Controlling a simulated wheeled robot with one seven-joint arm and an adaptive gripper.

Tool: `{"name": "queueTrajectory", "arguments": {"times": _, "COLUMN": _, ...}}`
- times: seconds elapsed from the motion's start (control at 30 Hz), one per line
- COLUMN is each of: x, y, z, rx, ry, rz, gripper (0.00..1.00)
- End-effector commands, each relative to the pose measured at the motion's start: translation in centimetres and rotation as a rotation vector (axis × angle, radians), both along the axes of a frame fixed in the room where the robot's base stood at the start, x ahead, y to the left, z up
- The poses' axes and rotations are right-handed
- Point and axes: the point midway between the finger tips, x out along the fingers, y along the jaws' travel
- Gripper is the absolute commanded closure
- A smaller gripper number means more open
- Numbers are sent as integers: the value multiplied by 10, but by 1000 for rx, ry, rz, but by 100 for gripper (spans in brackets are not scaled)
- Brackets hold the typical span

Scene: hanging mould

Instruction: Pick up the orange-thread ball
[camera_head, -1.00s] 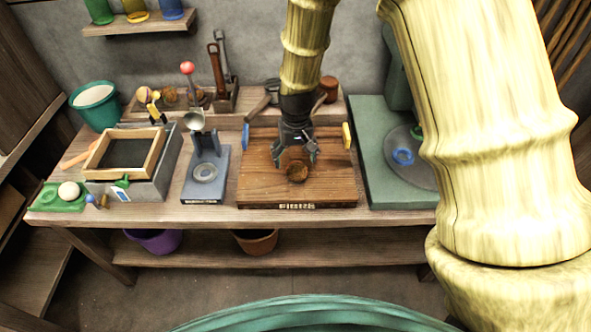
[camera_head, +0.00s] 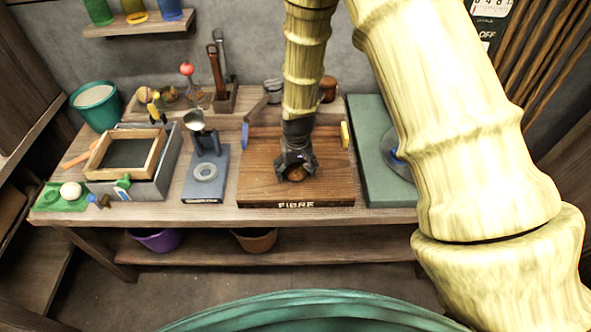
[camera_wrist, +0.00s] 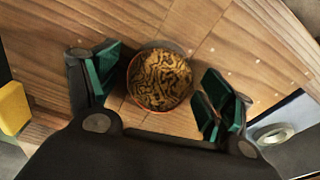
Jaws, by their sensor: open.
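A round brown-gold ball with a dark wavy thread pattern and an orange-brown edge (camera_wrist: 158,80) rests on the wooden board marked FIBRE (camera_head: 262,188). In the head view the ball (camera_head: 296,174) is partly hidden by my gripper (camera_head: 297,170). In the wrist view my gripper (camera_wrist: 160,92) is open, with one green-padded finger left of the ball and the other right of it. Gaps show between the ball and the pads, so I see no grip on it. The exact thread colour is hard to tell.
A blue-grey stand with a ring (camera_head: 205,187) is left of the board. A green machine base (camera_head: 375,192) is to its right. Blue (camera_head: 245,136) and yellow (camera_head: 345,134) blocks flank the board's back. Tools and small balls (camera_head: 168,95) fill the rear shelf.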

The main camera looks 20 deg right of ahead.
Motion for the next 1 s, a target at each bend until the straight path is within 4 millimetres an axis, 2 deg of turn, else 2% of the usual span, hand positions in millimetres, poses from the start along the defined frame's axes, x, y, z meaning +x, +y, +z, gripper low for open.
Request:
{"name": "queueTrajectory", "arguments": {"times": 0.27, "x": 0, "y": 0, "z": -1, "rx": 0, "ry": -1, "rz": 0, "gripper": 21}}
{"name": "queueTrajectory", "arguments": {"times": 0.5, "x": 0, "y": 0, "z": -1, "rx": 0, "ry": -1, "rz": 0, "gripper": 65}}
{"name": "queueTrajectory", "arguments": {"times": 0.57, "x": 0, "y": 0, "z": -1, "rx": 0, "ry": -1, "rz": 0, "gripper": 72}}
{"name": "queueTrajectory", "arguments": {"times": 0.87, "x": 1, "y": 0, "z": 0, "rx": 0, "ry": -2, "rz": 0, "gripper": 72}}
{"name": "queueTrajectory", "arguments": {"times": 1.0, "x": 2, "y": 0, "z": 7, "rx": 0, "ry": -4, "rz": 0, "gripper": 72}}
